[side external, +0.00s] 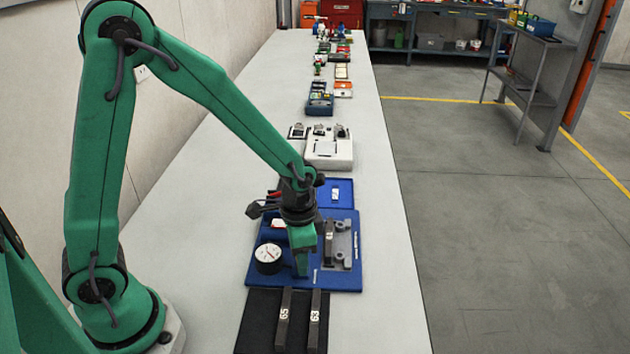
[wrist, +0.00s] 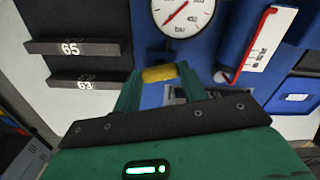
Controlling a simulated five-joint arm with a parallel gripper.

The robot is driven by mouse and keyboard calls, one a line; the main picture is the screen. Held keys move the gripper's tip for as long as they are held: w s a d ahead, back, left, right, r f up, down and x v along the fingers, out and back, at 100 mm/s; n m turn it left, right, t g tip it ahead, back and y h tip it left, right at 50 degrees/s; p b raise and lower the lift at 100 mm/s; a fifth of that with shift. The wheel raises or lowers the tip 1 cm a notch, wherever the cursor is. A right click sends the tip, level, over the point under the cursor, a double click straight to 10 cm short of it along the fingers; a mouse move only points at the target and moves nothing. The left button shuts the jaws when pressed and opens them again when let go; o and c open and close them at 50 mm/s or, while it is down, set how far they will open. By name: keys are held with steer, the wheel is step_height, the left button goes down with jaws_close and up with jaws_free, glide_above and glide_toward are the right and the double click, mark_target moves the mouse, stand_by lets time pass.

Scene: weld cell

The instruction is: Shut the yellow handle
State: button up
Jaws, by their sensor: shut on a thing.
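The yellow handle (wrist: 158,74) shows in the wrist view as a short yellow piece between my green fingertips. In the side view it is hidden behind my gripper (side external: 302,264). My gripper (wrist: 157,82) is shut on the handle, just below the round gauge in the wrist view. The white pressure gauge (side external: 268,256), with a red needle, stands left of my gripper on the blue board (side external: 342,281). It also shows in the wrist view (wrist: 180,14). I cannot tell the handle's angle, since my fingers cover most of it.
Two dark bars marked 65 (side external: 284,325) and 63 (side external: 315,325) lie on a black mat at the board's front edge. A grey metal part (side external: 343,247) sits right of my gripper. A white box (side external: 329,153) stands behind the board. The tabletop left of the board is clear.

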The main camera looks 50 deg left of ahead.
steer(key=shift+r+m, duration=0.1)
steer(key=shift+m, duration=1.5)
steer(key=o, duration=0.7)
steer(key=shift+r, duration=3.9)
